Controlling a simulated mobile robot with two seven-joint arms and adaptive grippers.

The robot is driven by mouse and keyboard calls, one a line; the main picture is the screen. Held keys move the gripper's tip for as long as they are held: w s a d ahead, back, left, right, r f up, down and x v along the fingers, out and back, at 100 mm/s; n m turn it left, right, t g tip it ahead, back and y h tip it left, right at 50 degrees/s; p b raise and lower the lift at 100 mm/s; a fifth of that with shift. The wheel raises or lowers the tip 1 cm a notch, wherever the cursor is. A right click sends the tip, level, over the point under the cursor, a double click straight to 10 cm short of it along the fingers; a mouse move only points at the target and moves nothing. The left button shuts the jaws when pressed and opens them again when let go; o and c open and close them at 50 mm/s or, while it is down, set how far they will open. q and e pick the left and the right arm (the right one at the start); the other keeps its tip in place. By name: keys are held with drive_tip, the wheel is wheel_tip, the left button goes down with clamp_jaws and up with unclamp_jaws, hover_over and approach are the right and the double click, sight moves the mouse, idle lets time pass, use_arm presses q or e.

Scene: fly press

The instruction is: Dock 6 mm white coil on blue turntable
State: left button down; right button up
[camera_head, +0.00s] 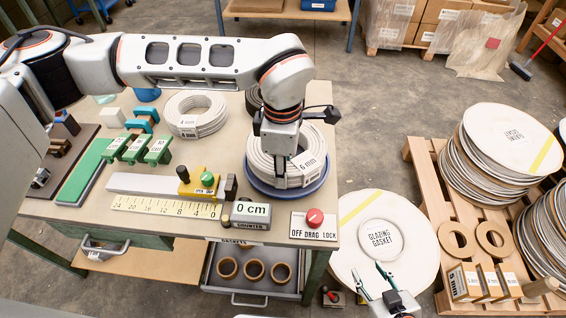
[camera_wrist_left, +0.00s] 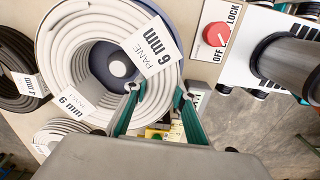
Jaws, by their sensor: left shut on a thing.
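The 6 mm white coil (camera_head: 318,158) is at the right end of the bench, over the blue turntable (camera_head: 290,193), whose rim shows below it. It also shows in the left wrist view (camera_wrist_left: 75,55), with blue surface and a grey hub inside its ring. I cannot tell whether the coil rests fully on the turntable. My left gripper (camera_head: 283,165) reaches down to it from above; its fingers (camera_wrist_left: 157,94) straddle the coil's wall, shut on it. My right gripper (camera_head: 368,268) is open and empty, off the bench's right side, over the glazing gasket disc.
A red knob (camera_head: 315,217) on an OFF/DRAG/LOCK plate sits at the bench's front right corner. A 4 mm coil (camera_head: 195,115) lies behind. A pallet (camera_head: 425,170) with stacked discs stands right.

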use_arm(q)
drive_tip(key=shift+w+f, duration=0.1)
drive_tip(key=shift+f, duration=0.2)
use_arm(e)
drive_tip(key=shift+w+d+r, duration=0.15)
drive_tip(key=shift+w+r, duration=0.05)
drive_tip(key=shift+w, duration=0.25)
drive_tip(key=shift+s+f, duration=0.1)
use_arm(q)
drive_tip(key=shift+d, duration=0.1)
use_arm(e)
drive_tip(key=shift+s, duration=0.4)
drive_tip(key=shift+w, duration=0.2)
drive_tip(key=shift+w+r, duration=0.25)
drive_tip(key=shift+w, duration=0.05)
drive_tip(key=shift+w+r, duration=0.1)
